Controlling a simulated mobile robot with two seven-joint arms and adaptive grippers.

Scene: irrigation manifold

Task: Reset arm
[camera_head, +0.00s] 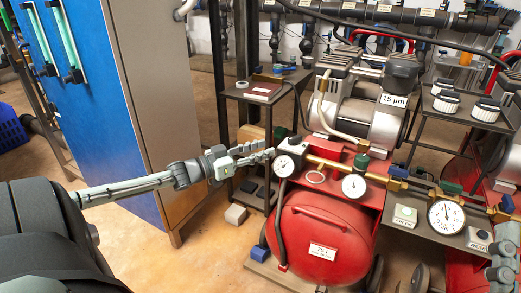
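My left arm comes in from the left, and its grey-green gripper (266,150) points right, beside the first dial gauge (285,166) of the manifold. Its two fingers lie close together in the picture, seen nearly side-on. I cannot tell whether a gap is left between them or whether the tips touch the gauge's side. No object shows in them. At the lower right edge, grey-green segments of my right arm or gripper (502,270) are partly in view, near the end of the brass pipe. Its fingertips are cut off or unclear.
The red compressor tank (322,235) stands under the brass manifold with several gauges and valves. A small dark side table (262,95) holds a red-and-white booklet. A blue cabinet (85,95) stands at the left.

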